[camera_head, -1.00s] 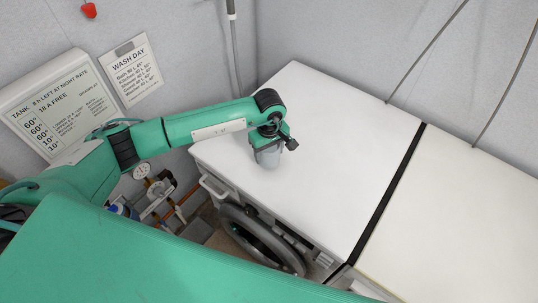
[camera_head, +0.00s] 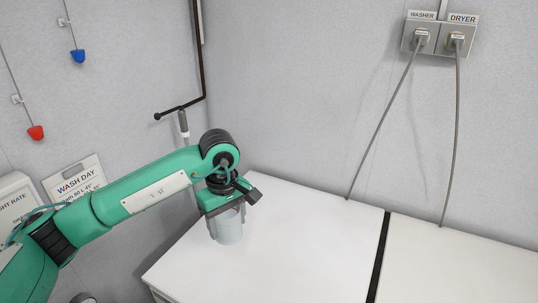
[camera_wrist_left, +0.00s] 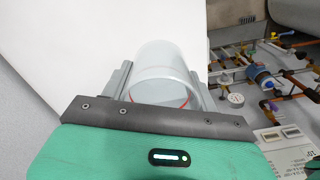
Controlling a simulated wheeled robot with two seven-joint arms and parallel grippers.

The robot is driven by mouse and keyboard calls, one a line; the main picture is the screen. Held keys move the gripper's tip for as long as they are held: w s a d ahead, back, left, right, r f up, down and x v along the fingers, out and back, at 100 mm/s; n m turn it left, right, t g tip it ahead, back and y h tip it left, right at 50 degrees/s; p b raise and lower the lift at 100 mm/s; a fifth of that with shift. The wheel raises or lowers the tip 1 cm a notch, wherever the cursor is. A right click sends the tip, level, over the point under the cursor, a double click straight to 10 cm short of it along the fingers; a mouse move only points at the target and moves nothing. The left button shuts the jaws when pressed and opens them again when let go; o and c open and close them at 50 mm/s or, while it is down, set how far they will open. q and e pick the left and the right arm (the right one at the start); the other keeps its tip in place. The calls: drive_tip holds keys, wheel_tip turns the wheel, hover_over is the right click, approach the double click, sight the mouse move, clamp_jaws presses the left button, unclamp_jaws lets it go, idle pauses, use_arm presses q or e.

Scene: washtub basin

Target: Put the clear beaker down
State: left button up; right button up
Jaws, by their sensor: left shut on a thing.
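The clear beaker (camera_head: 228,229) is a translucent, pale cylinder over the near left part of the white washer top (camera_head: 290,245). My left gripper (camera_head: 226,207) is shut on the beaker from above and behind. In the left wrist view the beaker (camera_wrist_left: 166,72) sits between the two grey fingers, with a thin red line near its lower edge. I cannot tell whether its base touches the white top. My right gripper is not in view.
A dark gap (camera_head: 379,258) separates the washer top from the dryer top (camera_head: 455,265). Two grey cables hang from the wall sockets (camera_head: 438,38) behind. Pipes and valves (camera_wrist_left: 265,80) lie below the edge in the left wrist view. The white top is otherwise clear.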

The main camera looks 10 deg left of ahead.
use_arm(q)
drive_tip(key=s+a+f+m, duration=0.5)
drive_tip(key=s+f+m, duration=0.4)
drive_tip(key=s+f, duration=0.1)
drive_tip(key=shift+s+f, duration=0.25)
drive_tip(key=shift+s, duration=0.45)
drive_tip(key=shift+d, duration=0.1)
